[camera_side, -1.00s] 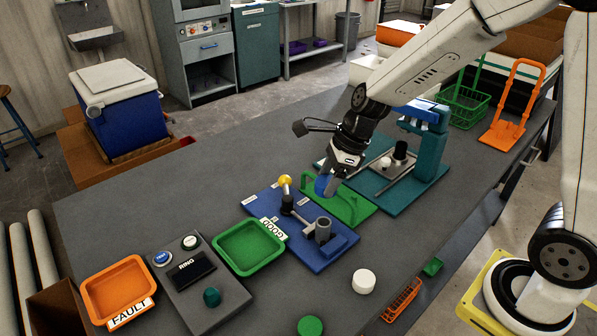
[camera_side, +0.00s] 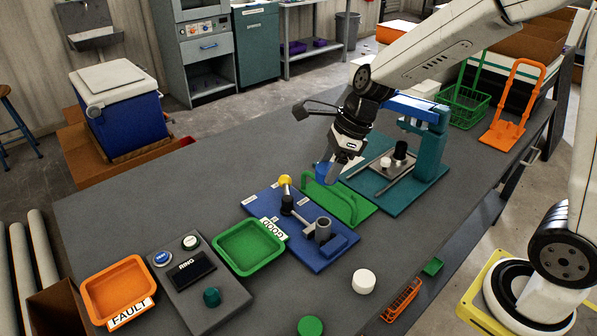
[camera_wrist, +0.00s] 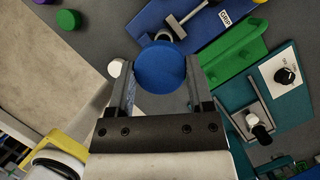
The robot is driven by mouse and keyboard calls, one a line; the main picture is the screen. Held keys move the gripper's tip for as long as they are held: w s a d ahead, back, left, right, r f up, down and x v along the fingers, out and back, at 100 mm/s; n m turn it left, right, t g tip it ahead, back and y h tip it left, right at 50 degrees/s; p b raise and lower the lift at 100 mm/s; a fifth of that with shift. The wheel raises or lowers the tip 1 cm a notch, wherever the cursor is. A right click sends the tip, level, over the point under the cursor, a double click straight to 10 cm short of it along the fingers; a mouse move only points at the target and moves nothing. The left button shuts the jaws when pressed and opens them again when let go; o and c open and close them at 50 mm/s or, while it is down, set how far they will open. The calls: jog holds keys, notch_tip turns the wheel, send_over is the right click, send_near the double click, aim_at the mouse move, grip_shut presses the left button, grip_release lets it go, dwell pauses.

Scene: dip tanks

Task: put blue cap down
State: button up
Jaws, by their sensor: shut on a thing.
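The blue cap (camera_wrist: 161,68) is a round blue disc between my two fingers in the wrist view. My gripper (camera_wrist: 160,90) is shut on it. In the side view my gripper (camera_side: 333,172) points down, just behind the green stand with handle-like rails (camera_side: 338,205), and the cap (camera_side: 322,172) shows partly beside the fingers. The cap appears held above the table, but the exact gap beneath it is unclear.
A blue fixture (camera_side: 305,240) with a grey cup stands in front of the green stand. A teal press (camera_side: 428,150) is to the right. A green GOOD tray (camera_side: 249,247) and orange FAULT tray (camera_side: 118,287) lie left. White (camera_side: 363,281) and green (camera_side: 310,326) discs lie in front.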

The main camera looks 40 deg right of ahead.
jog(key=shift+a, duration=0.15)
jog(key=s+a+f, duration=0.3)
jog(key=a+f, duration=0.3)
jog(key=a, duration=0.4)
jog(key=shift+s, duration=0.35)
send_near(245, 250)
jog(key=shift+s+a+f, duration=0.1)
jog(key=shift+a+f, duration=0.35)
jog(key=shift+a, duration=0.3)
jog(key=shift+w+a+f, duration=0.15)
jog(key=shift+w+f, duration=0.4)
jog(key=shift+w+f, duration=0.15)
jog(key=shift+f, duration=0.05)
jog(key=shift+w+f, duration=0.1)
jog(key=shift+f, duration=1.55)
